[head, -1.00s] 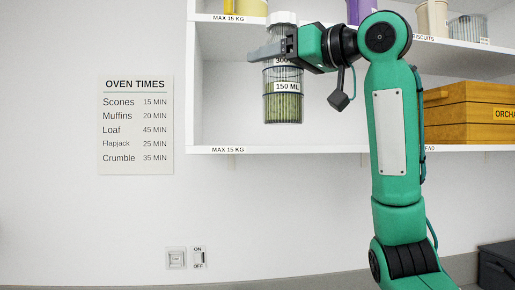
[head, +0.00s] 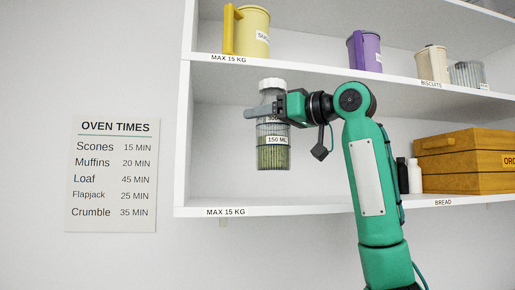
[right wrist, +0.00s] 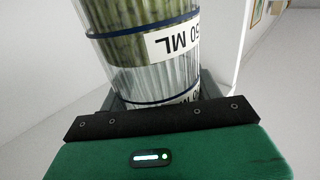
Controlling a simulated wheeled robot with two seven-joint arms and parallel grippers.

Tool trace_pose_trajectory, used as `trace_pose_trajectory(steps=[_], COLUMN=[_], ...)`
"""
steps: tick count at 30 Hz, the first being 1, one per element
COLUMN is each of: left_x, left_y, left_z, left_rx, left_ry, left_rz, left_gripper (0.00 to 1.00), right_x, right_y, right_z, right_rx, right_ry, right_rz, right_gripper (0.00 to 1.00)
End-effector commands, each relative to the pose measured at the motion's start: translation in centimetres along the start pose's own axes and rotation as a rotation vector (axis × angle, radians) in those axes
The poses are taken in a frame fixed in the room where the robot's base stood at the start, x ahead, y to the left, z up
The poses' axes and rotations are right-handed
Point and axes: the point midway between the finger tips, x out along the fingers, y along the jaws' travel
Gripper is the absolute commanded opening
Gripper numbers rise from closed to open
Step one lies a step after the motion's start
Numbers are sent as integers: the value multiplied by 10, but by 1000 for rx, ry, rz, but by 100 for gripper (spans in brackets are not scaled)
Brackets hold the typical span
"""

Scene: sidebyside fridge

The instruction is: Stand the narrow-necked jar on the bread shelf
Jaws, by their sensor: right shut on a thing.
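The jar (head: 274,158) is clear and ribbed, with a white lid, green contents and a "150 ML" label. It is upright in the head view. My right gripper (head: 265,110) is shut around its upper part, below the lid, and partly hides a second label. The bread shelf (head: 320,208) is the lower white board, with a "BREAD" label at right. The jar shows above its front edge, in its left part; I cannot tell how far in it is. In the right wrist view, the jar (right wrist: 152,75) stands between the fingers. My left gripper is not in view.
On the bread shelf stand a wooden box (head: 465,182), a white bottle (head: 415,177) and a dark bottle (head: 402,177). The upper shelf (head: 320,72) holds a yellow jug (head: 254,32), a purple jug (head: 369,52) and other containers. The bread shelf's left part looks clear.

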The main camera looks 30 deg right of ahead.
Motion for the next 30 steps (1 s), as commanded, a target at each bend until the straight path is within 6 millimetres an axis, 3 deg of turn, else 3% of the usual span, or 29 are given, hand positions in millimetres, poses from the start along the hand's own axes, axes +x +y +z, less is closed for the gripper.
trace_pose_trajectory(steps=[6, 12, 18, 26, 30], left_x=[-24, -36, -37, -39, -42], left_y=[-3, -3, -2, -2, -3], left_z=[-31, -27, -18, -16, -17], left_rx=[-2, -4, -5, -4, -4], left_ry=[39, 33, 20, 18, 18], left_rz=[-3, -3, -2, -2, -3], left_gripper=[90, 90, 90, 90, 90], right_x=[37, 62, 60, 59, 60], right_y=[36, 62, 60, 60, 60], right_z=[-5, 1, 25, 38, 54], right_rx=[2, 1, -2, -1, -1], right_ry=[1, 2, 2, 3, 2], right_rz=[-1, 1, 0, 0, 0], right_gripper=[3, 3, 3, 3, 3])
